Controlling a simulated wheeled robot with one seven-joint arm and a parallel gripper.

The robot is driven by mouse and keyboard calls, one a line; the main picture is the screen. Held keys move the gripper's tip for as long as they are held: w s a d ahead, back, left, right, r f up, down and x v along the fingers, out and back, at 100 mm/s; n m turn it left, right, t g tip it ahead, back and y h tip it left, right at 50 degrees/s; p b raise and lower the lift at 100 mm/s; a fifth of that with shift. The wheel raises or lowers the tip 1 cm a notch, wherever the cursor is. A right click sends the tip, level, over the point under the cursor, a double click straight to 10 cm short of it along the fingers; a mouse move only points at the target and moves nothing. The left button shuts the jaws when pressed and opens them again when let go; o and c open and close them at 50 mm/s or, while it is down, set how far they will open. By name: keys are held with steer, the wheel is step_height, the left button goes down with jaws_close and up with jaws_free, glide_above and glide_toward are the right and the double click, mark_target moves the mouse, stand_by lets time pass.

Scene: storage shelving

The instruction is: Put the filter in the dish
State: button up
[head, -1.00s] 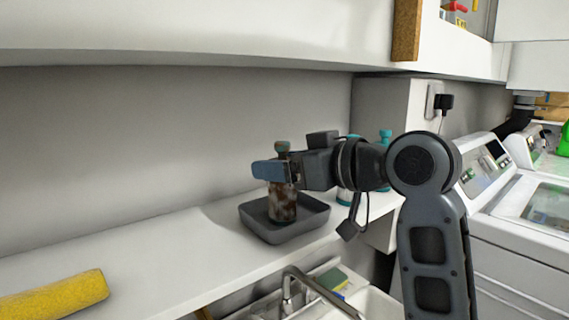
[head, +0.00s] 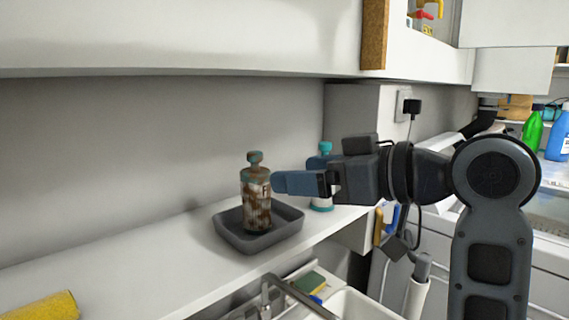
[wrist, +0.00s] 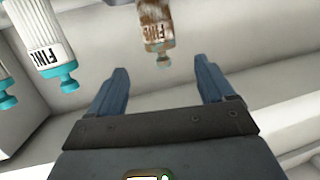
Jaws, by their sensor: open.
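The filter (head: 256,200) is a rusty brown and pale bottle-shaped piece with a greenish knobbed top. It stands upright in the dish (head: 283,234), a dark grey shallow square tray on the white counter. My gripper (head: 278,183) is to the right of the filter in the head view, near its upper body and apart from it or barely beside it. In the wrist view the filter (wrist: 155,22) lies beyond the open, empty fingers (wrist: 165,80), with a gap to their tips. The dish is not clearly seen in the wrist view.
A sink with a tap (head: 285,290) is in front. A yellow roll (head: 42,307) lies at the left. An overhead cabinet (head: 180,38) hangs above.

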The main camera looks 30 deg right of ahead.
steer(key=shift+p+v, duration=1.2)
steer(key=shift+p, duration=0.7)
steer(key=shift+r, duration=0.15)
steer(key=s+a+f+m+h, duration=0.1)
steer(key=s+f+m+h, duration=0.1)
steer(key=s+f, duration=0.35)
steer(key=s+f+m+h, duration=0.2)
steer(key=s+f+m, duration=0.1)
steer(key=f, duration=0.6)
steer(key=s+a+f+m+h, duration=0.1)
steer(key=s+f+m+h, duration=0.1)
steer(key=s+f, duration=0.35)
steer(key=s+a+f+n, duration=0.1)
steer(key=s, duration=0.8)
steer(key=s+a+f+n, duration=0.1)
steer(key=s+f, duration=0.1)
steer(key=s, duration=0.8)
steer(key=shift+a, duration=0.35)
